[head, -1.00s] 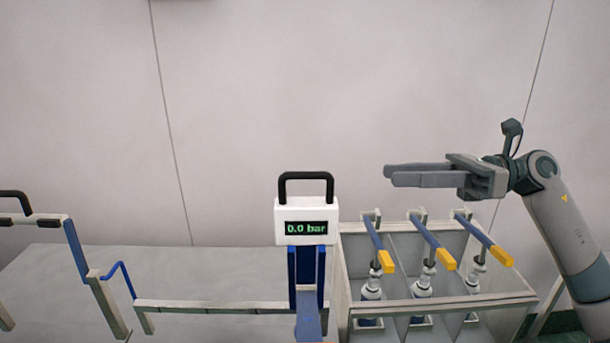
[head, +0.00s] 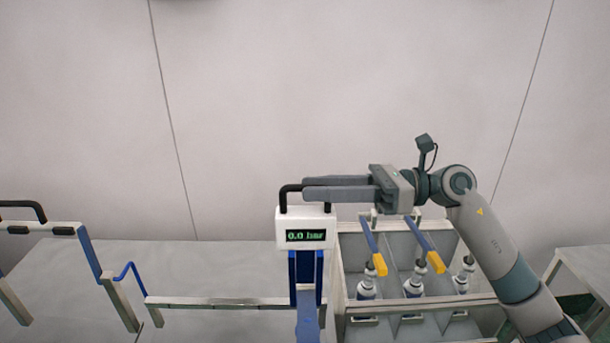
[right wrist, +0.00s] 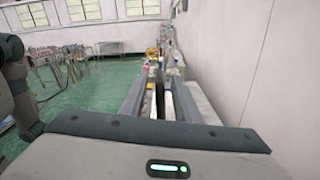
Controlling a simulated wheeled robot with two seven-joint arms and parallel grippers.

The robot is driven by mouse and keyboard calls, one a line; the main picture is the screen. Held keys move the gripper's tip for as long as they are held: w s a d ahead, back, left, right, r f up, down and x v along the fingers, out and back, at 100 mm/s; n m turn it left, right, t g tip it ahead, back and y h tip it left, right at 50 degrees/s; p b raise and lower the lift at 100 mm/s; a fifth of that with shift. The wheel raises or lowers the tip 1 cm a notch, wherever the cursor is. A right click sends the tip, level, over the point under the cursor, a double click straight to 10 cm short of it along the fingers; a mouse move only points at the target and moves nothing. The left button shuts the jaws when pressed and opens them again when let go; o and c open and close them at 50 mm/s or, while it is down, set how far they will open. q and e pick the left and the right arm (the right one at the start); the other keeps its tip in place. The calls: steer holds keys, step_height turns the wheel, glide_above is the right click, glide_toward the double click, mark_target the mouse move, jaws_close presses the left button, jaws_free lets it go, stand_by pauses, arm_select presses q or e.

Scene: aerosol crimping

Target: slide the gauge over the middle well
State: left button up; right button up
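The gauge (head: 305,229) is a white box with a green-digit display and a black handle on top. It sits on a blue upright at the left end of the rack, left of the wells. My right gripper (head: 303,188) is level with the handle's top, and its fingers hide part of the handle. The right wrist view shows a gap between the fingers (right wrist: 160,100). The middle well (head: 408,270) holds a can (head: 413,287) under a blue lever with a yellow tip. My left gripper is not in view.
The rack (head: 420,323) has three wells, each with a can. Two levers (head: 373,245) (head: 425,245) show; my right arm covers the area of the third. A table (head: 590,265) stands right.

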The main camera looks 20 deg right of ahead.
steer(key=shift+p+x, duration=0.5)
steer(key=shift+x, duration=0.95)
jaws_close()
steer(key=shift+w, duration=0.1)
